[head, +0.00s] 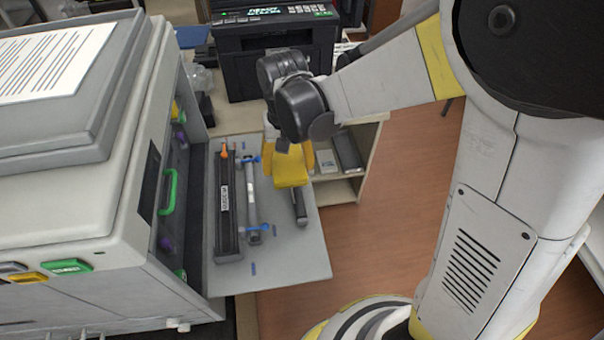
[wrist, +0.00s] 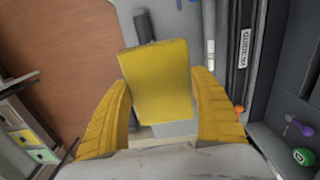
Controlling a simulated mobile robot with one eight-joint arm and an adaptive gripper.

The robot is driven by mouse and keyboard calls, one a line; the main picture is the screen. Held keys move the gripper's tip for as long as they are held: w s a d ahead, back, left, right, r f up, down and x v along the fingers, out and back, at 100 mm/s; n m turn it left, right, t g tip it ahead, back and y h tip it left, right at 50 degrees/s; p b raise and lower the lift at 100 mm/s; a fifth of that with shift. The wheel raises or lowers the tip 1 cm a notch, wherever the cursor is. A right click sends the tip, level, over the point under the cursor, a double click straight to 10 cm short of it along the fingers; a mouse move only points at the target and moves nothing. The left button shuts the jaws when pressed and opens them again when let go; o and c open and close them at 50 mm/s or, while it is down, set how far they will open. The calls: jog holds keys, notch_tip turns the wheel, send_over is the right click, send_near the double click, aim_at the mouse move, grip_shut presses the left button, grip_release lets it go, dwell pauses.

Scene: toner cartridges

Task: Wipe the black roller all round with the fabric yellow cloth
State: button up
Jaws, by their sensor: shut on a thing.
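The yellow cloth (wrist: 157,82) is a folded block between the yellow fingers of my gripper (wrist: 160,105) in the wrist view. My gripper is shut on it. In the head view the cloth (head: 290,166) hangs below my wrist, over the far part of the black roller (head: 299,206). The roller's near end sticks out from under the cloth. The roller also shows in the wrist view (wrist: 144,27), with its other part hidden by the cloth. The cloth seems to lie against the roller, but I cannot tell contact for sure.
The roller lies on a grey fold-down door (head: 290,265) of the printer (head: 75,195). A dark cartridge (head: 228,205) with an orange tip and a grey bar (head: 251,195) with blue ends lie left of it. A shelf (head: 345,165) stands behind; floor is open at right.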

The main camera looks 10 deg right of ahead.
jog(key=shift+s+a+f+b, duration=0.1)
jog(key=shift+a+f+b, duration=0.15)
jog(key=shift+a, duration=0.55)
jog(key=shift+f+b, duration=2.05)
jog(key=shift+f, duration=0.6)
jog(key=shift+f+b, duration=0.5)
jog(key=shift+f, duration=0.1)
jog(key=shift+d, duration=0.1)
jog(key=shift+d+r, duration=0.15)
jog(key=shift+d, duration=0.35)
jog(key=shift+d, duration=0.15)
jog(key=shift+d, duration=0.45)
jog(key=shift+d, duration=0.1)
